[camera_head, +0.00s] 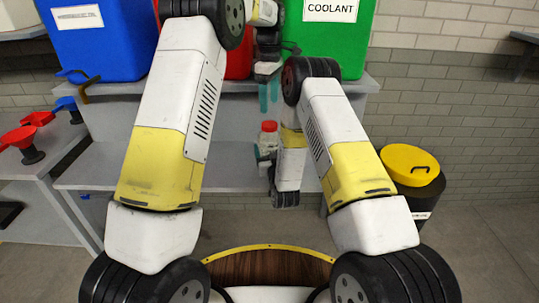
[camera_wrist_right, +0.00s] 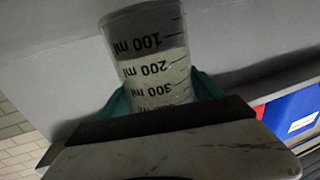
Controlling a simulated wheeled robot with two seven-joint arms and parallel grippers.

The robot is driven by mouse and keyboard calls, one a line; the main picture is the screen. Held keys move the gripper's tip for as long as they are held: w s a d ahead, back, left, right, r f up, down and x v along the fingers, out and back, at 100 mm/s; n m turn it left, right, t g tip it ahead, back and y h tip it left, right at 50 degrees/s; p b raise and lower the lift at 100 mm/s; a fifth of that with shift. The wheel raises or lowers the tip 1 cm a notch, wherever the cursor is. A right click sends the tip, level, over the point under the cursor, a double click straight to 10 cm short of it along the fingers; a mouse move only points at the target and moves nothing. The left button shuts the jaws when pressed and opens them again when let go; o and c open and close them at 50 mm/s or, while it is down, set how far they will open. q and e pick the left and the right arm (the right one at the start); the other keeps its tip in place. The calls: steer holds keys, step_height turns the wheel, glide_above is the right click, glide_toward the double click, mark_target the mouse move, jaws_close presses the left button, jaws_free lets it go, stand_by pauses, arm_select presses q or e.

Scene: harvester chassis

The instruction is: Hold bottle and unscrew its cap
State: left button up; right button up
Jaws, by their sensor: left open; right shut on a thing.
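The bottle (camera_head: 268,139) is pale and translucent with a red cap (camera_head: 269,126), and stands roughly upright in front of the grey shelf unit in the head view. In the right wrist view the bottle (camera_wrist_right: 158,70) shows black ml markings that read upside down; its cap is not seen there. My right gripper (camera_head: 264,155) is shut on the bottle, with teal fingers on either side of it in the wrist view (camera_wrist_right: 160,98). My left gripper (camera_head: 268,96) points down with open teal fingers, above the cap and apart from it.
Blue (camera_head: 100,45) and green (camera_head: 325,35) containers stand on the upper shelf, with a red one (camera_head: 238,65) partly hidden between them. Red funnels (camera_head: 20,136) are on the left table. A black drum with a yellow lid (camera_head: 409,160) stands at right. The lower shelf (camera_head: 110,165) has bare room.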

mark_target(269, 124)
jaws_close()
arm_select(q)
steer(key=m, duration=0.6)
steer(key=shift+s+f+m, duration=0.1)
steer(key=shift+f+m, duration=0.15)
steer(key=shift+m, duration=0.05)
steer(key=m, duration=0.7)
steer(key=shift+f, duration=0.15)
steer(key=m, duration=0.6)
steer(key=shift+s+m, duration=0.1)
steer(key=shift+m, duration=0.3)
steer(key=m, duration=1.1)
steer(key=shift+m, duration=0.3)
steer(key=m, duration=0.8)
steer(key=shift+r+m, duration=0.25)
steer(key=shift+m, duration=0.05)
steer(key=m, duration=0.4)
steer(key=shift+r, duration=0.1)
steer(key=shift+f, duration=3.95)
